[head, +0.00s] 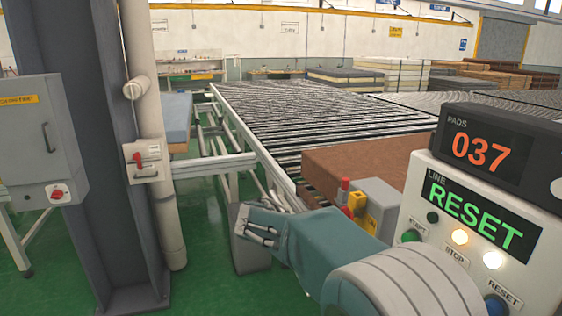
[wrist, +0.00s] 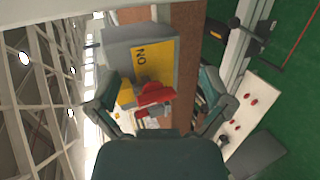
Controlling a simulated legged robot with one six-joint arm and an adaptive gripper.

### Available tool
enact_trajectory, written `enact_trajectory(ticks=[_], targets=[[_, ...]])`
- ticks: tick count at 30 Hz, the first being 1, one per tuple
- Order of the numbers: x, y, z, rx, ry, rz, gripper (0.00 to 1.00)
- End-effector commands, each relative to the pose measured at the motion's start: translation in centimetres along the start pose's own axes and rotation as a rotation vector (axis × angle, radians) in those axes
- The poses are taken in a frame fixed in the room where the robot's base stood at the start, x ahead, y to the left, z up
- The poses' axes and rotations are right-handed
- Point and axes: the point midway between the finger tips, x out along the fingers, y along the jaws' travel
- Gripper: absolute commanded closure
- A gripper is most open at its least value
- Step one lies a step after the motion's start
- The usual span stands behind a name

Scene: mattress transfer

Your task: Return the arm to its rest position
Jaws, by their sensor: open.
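My gripper (head: 258,230) is at the end of my teal arm, low in front of the roller conveyor in the head view. In the wrist view my gripper (wrist: 158,88) has its two dark fingers spread apart, with nothing held between them. Beyond the fingers is a grey switch box (wrist: 128,50) with a yellow ON label and a red and yellow lever (wrist: 150,95). In the head view the same switch box (head: 380,195) stands behind my arm, apart from the gripper. The contact between fingers and lever cannot be told from the wrist view.
A control panel (head: 410,210) at right shows RESET, and a display above it reads 037. A brown pad (head: 365,158) lies on the roller conveyor (head: 290,115). A dark steel column (head: 85,130) and a grey cabinet (head: 38,130) stand at left.

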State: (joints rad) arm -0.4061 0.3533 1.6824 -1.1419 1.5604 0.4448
Motion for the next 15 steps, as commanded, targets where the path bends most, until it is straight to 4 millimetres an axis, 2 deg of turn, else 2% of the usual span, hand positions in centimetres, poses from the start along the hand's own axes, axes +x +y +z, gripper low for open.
enact_trajectory(ticks=[1,6,15], targets=[[0.7,0.7,1.8,0.007,-0.008,-0.064,0.0],[1.9,0.9,7.1,0.026,-0.01,-0.28,0.0],[2.1,-0.5,15.8,0.128,0.052,-0.632,0.0]])
